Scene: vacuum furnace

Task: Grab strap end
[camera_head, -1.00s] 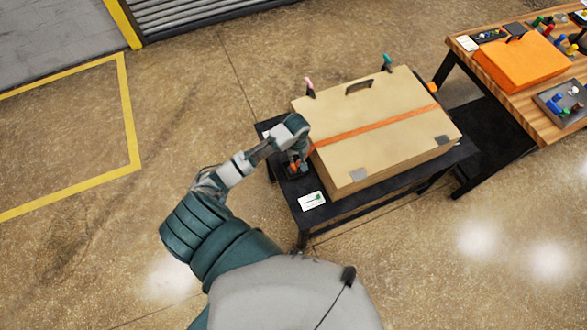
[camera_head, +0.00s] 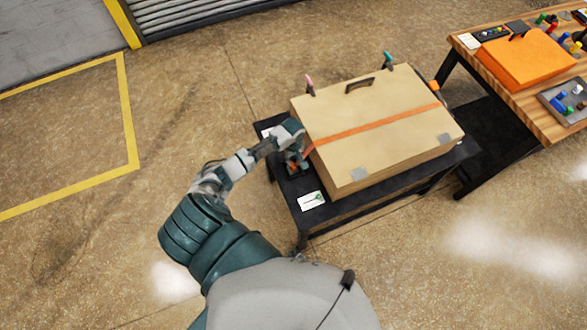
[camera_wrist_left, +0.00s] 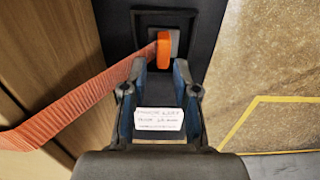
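An orange strap (camera_head: 375,128) runs across the top of a tan box (camera_head: 350,104) and down its left side. In the left wrist view the strap (camera_wrist_left: 75,107) slopes to its folded orange end (camera_wrist_left: 164,51), which sits at a grey metal piece on the black table. My left gripper (camera_head: 297,166) is at the box's left side by the strap. In the left wrist view the gripper (camera_wrist_left: 164,66) has its fingers apart, with the strap end just beyond the fingertips. I cannot tell whether they touch it. My right gripper is not in view.
The box lies on a black table (camera_head: 312,222) with a white card (camera_head: 311,200) at its near left corner. Clamps (camera_head: 309,85) stand at the box's far edge. A wooden workbench (camera_head: 520,112) with an orange case (camera_head: 526,62) is at right. Open floor lies left.

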